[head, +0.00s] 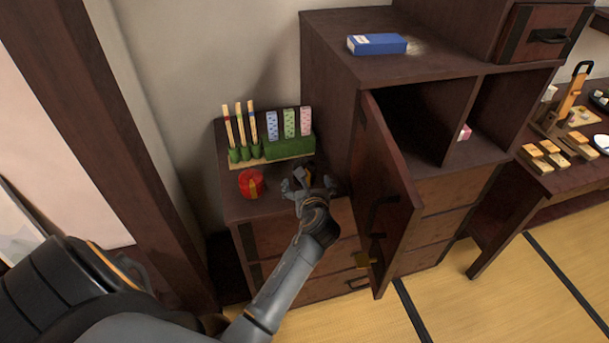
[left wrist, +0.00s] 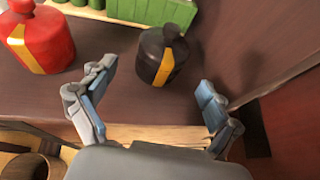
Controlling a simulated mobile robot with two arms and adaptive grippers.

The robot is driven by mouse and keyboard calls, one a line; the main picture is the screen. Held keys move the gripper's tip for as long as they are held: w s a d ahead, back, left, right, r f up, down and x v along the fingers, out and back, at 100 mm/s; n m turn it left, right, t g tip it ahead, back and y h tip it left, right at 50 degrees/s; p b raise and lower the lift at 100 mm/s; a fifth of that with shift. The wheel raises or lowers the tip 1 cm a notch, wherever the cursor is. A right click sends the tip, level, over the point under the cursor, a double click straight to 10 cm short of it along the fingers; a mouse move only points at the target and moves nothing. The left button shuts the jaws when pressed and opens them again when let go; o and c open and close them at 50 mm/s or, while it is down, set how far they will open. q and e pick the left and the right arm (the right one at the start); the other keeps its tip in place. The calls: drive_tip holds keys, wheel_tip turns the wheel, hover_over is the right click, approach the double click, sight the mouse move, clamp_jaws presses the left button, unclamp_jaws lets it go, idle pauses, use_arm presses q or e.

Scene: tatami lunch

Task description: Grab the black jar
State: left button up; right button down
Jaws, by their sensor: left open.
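The black jar (left wrist: 162,56) with a yellow band stands upright on the low dark cabinet top, seen in the left wrist view. My left gripper (left wrist: 156,82) is open, its two fingers spread on the near side of the jar, apart from it. In the head view my left gripper (head: 307,182) is over the front of the low cabinet top and largely hides the jar. My right gripper is not in view.
A red jar (head: 251,183) stands left of the gripper; it also shows in the left wrist view (left wrist: 38,42). A green holder (head: 290,146) with several patterned pieces is behind. An open cabinet door (head: 388,190) stands close on the right. A blue box (head: 377,44) lies on the taller cabinet.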

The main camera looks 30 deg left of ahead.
use_arm(q)
drive_tip(key=x, duration=0.5)
drive_tip(key=shift+f, duration=0.35)
drive_tip(key=shift+d, duration=0.1)
drive_tip(key=c, duration=1.4)
